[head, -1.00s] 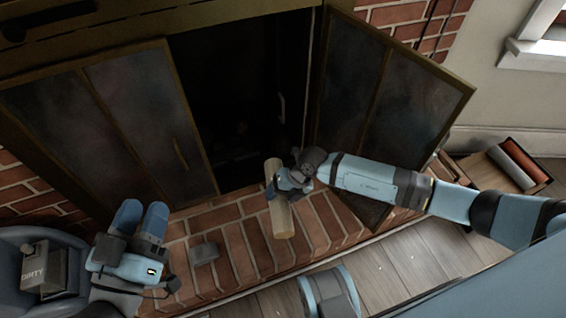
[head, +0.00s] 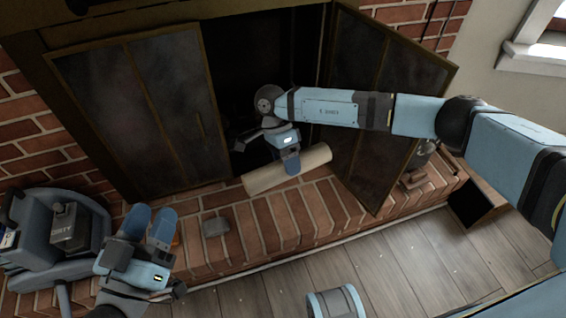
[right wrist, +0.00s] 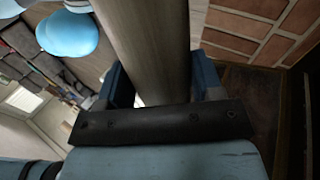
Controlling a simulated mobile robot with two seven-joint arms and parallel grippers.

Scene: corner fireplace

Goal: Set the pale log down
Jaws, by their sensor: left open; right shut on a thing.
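The pale log (head: 262,178) is in my right gripper (head: 290,163), in front of the dark fireplace opening and over the brick hearth. It lies roughly level, slanting up to the right. In the right wrist view the log (right wrist: 150,45) runs between the two blue fingers of my right gripper (right wrist: 160,85). I cannot tell whether its underside touches the bricks. My left gripper (head: 150,224) is open and empty, at the left over the hearth's front. The fireplace opening (head: 250,75) is dark inside.
The left door (head: 130,110) covers the left of the opening; the right door (head: 385,100) stands swung out. A small grey block (head: 215,227) lies on the brick hearth (head: 260,228). A dark bin-like object (head: 75,225) stands at left. An open box (head: 478,203) is at right.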

